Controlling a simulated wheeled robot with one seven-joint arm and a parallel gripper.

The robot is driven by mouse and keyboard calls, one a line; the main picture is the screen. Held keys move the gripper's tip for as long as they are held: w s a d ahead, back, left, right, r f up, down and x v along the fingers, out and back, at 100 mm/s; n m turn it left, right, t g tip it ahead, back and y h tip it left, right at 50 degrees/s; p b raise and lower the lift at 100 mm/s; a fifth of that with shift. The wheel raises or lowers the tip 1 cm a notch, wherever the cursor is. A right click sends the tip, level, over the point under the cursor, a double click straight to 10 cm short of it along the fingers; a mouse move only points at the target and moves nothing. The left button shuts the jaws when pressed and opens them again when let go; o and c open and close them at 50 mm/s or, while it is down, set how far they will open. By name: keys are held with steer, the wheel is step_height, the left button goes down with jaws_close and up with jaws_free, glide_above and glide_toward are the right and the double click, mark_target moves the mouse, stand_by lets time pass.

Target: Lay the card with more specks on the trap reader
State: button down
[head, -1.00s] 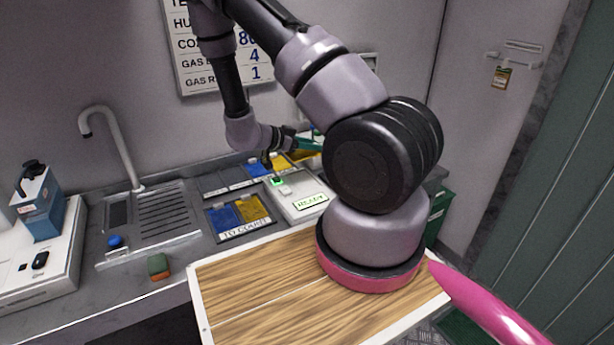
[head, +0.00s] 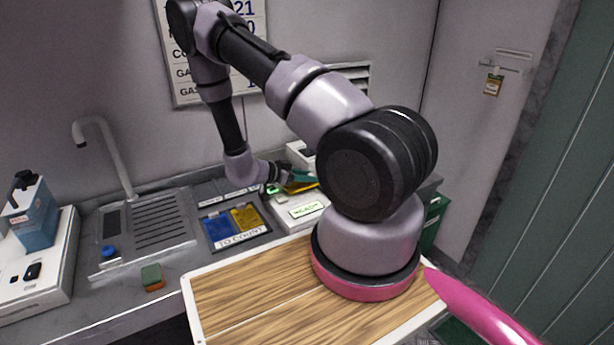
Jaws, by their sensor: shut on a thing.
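My gripper (head: 300,178), with teal fingers, is low over the back of the trap reader (head: 290,218). It appears shut on a yellow card (head: 302,187), which is mostly hidden by the fingers and my arm. The reader is a pale box with a lit green patch (head: 272,190) and a screen that seems to read READY (head: 306,211). Left of it, a tray marked TO COUNT (head: 243,239) holds a blue card (head: 218,228) and a yellow one (head: 245,218). Specks are too small to make out.
A sink with a drainer (head: 160,222) and tap is to the left. A blue box (head: 36,222) stands on a white stand at far left. A green and orange sponge (head: 152,278) lies at the counter's front. My arm hides the counter right of the reader.

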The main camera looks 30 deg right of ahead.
steer(key=shift+s+f, duration=0.15)
steer(key=shift+f, duration=0.25)
steer(key=c, duration=0.5)
jaws_free()
steer(key=shift+f, duration=0.1)
